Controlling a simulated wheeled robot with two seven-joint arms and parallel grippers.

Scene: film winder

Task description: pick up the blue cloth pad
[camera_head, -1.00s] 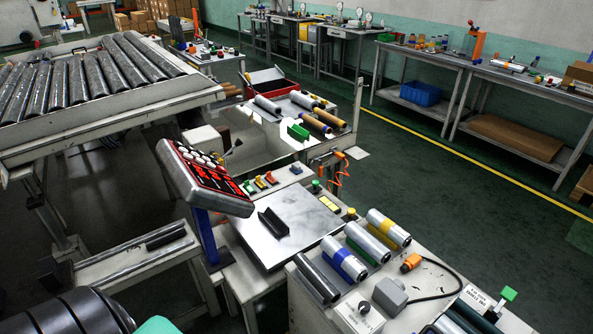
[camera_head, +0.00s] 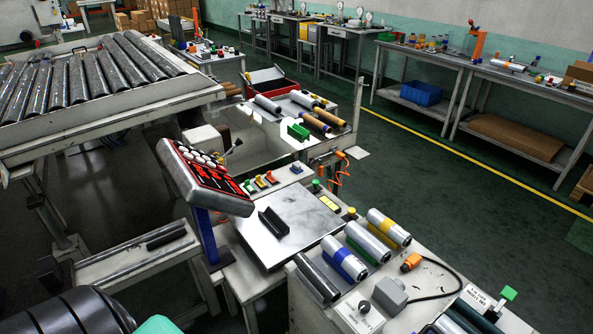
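I cannot make out a blue cloth pad in this view. The blue things I see are a roll with a blue band (camera_head: 343,259) on the front bench and a blue bin (camera_head: 420,93) on a low shelf at the back. Neither looks like a cloth pad. A teal rounded shape (camera_head: 158,325) is cut off by the bottom edge, and I cannot tell what it is.
A tilted control panel (camera_head: 205,178) stands by a grey plate (camera_head: 310,218) bearing a black angled piece (camera_head: 273,222). The front bench also holds a yellow-banded roll (camera_head: 389,227) and a grey box (camera_head: 389,296). A roller conveyor (camera_head: 110,105) fills the upper left. Open floor lies right.

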